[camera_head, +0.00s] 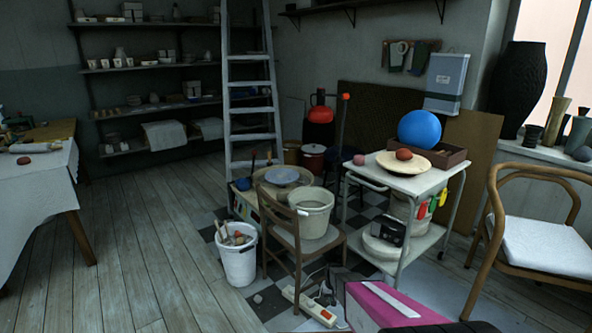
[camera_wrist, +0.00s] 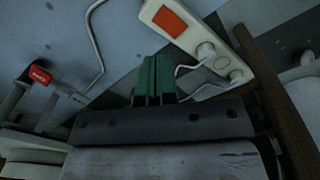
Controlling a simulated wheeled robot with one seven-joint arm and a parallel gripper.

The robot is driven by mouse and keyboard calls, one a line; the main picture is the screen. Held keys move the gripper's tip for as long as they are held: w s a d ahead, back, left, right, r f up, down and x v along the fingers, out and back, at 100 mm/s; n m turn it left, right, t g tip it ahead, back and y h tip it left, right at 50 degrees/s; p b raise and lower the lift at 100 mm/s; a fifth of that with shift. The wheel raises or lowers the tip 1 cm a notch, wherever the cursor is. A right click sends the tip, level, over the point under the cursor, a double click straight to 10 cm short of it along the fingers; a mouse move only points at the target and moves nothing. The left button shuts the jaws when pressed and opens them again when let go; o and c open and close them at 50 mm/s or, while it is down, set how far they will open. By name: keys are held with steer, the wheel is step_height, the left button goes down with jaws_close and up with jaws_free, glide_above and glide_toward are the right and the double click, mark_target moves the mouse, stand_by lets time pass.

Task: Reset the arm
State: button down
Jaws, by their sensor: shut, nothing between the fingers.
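In the wrist view, my gripper (camera_wrist: 156,70) shows with its green fingers pressed together. Nothing is held between them. The fingertips point over the floor, close beside a white power strip (camera_wrist: 185,28) with a red switch and plugged-in cords. I cannot make out my gripper clearly in the head view.
The power strip lies on the floor in front of a wooden chair (camera_head: 281,236). A white bucket of tools (camera_head: 238,264) stands left of it. A white cart (camera_head: 413,186) bears a plate and a blue ball (camera_head: 418,129). Open plank floor (camera_head: 120,250) lies at left.

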steer(key=s+r, duration=0.6)
steer(key=r, duration=0.6)
steer(key=s+r, duration=0.7)
steer(key=r, duration=0.6)
steer(key=s+r+m, duration=0.1)
steer(key=s+r, duration=0.6)
steer(key=r, duration=0.5)
steer(key=shift+s+r, duration=0.15)
